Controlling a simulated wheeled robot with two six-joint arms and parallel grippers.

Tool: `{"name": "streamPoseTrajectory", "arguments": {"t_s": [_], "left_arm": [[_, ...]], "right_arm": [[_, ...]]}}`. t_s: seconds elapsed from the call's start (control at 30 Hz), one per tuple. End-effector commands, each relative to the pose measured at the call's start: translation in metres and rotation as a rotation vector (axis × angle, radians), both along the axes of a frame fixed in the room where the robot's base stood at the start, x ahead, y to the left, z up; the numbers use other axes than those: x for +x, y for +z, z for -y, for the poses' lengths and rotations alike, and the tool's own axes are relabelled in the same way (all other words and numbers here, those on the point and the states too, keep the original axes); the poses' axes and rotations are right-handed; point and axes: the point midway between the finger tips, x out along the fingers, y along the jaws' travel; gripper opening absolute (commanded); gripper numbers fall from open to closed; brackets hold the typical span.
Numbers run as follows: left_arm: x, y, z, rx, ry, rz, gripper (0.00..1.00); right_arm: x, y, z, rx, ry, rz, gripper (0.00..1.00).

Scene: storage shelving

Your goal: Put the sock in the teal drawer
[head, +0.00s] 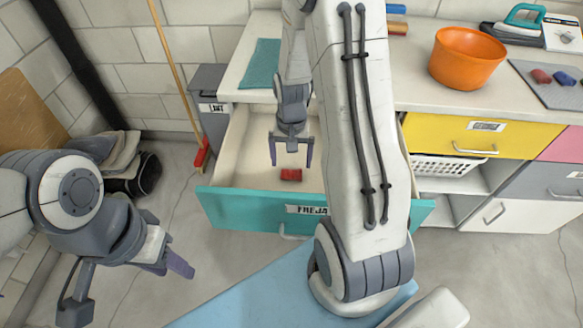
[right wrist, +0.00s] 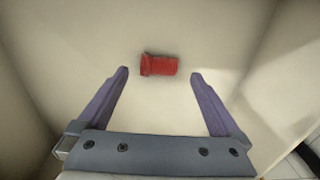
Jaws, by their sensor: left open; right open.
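The teal drawer (head: 255,209) is pulled open below the counter. A red rolled sock (head: 291,175) lies on its pale floor, and the right wrist view shows it too (right wrist: 159,65). My right gripper (head: 291,158) is inside the drawer's opening, pointing down above the sock. Its two purple fingers are apart, with nothing held between them. In the right wrist view the sock lies just beyond the fingertips. My left gripper (head: 168,264) is open and empty outside the drawer, at the lower left. My right arm hides part of the drawer's right side.
A yellow drawer (head: 465,138) is shut at the right, above a white basket (head: 445,167). An orange bowl (head: 466,58) and a grey mat (head: 548,95) with red and blue rolled items are on the counter. A broom (head: 178,75) and a dark bin (head: 212,120) stand left.

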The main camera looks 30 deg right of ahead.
Motion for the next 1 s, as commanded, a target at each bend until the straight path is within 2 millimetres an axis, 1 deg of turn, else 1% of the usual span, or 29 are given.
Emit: {"name": "streamPoseTrajectory", "arguments": {"t_s": [0.03, 0.2, 0.33, 0.5, 0.57, 0.63, 0.67, 0.77, 0.8, 0.87, 0.9, 0.97, 1.0], "left_arm": [[0.0, 0.003, 0.0, 0.0, 0.0, 0.0, 0.44], [0.0, 0.007, 0.0, 0.0, 0.0, 0.0, 0.44], [0.0, 0.008, 0.0, 0.0, 0.0, 0.0, 0.44], [0.0, 0.008, 0.0, 0.0, 0.0, 0.0, 0.44], [0.0, 0.008, 0.0, 0.0, 0.0, 0.0, 0.44], [0.0, 0.008, 0.0, 0.0, 0.0, 0.0, 0.44], [0.0, 0.008, 0.0, 0.0, 0.0, 0.0, 0.44], [0.0, 0.008, 0.0, 0.0, 0.0, 0.0, 0.44], [0.0, 0.008, 0.0, 0.0, 0.0, 0.0, 0.44], [0.0, 0.008, 0.0, 0.0, 0.0, 0.0, 0.44], [0.0, 0.008, 0.0, 0.0, 0.0, 0.0, 0.44], [0.0, 0.008, 0.0, 0.0, 0.0, 0.0, 0.44], [0.0, 0.008, 0.0, 0.0, 0.0, 0.0, 0.44]], "right_arm": [[0.001, 0.014, 0.001, -0.002, 0.0, 0.006, 1.0], [0.001, 0.043, 0.001, -0.002, 0.0, 0.004, 1.0], [0.001, 0.055, 0.001, 0.0, 0.0, 0.002, 1.0], [0.0, 0.059, 0.0, 0.001, 0.001, -0.001, 1.0], [0.0, 0.061, -0.005, 0.0, 0.017, 0.001, 1.0], [0.0, 0.069, -0.021, 0.001, 0.073, 0.006, 1.0], [-0.001, 0.074, -0.033, 0.002, 0.111, 0.01, 1.0], [-0.013, 0.096, -0.085, 0.007, 0.303, 0.024, 1.0], [-0.023, 0.105, -0.109, 0.011, 0.397, 0.029, 1.0], [-0.043, 0.119, -0.144, 0.019, 0.549, 0.038, 1.0], [-0.059, 0.127, -0.164, 0.025, 0.648, 0.042, 1.0], [-0.085, 0.137, -0.19, 0.033, 0.793, 0.048, 1.0], [-0.102, 0.143, -0.203, 0.04, 0.882, 0.052, 1.0]]}}
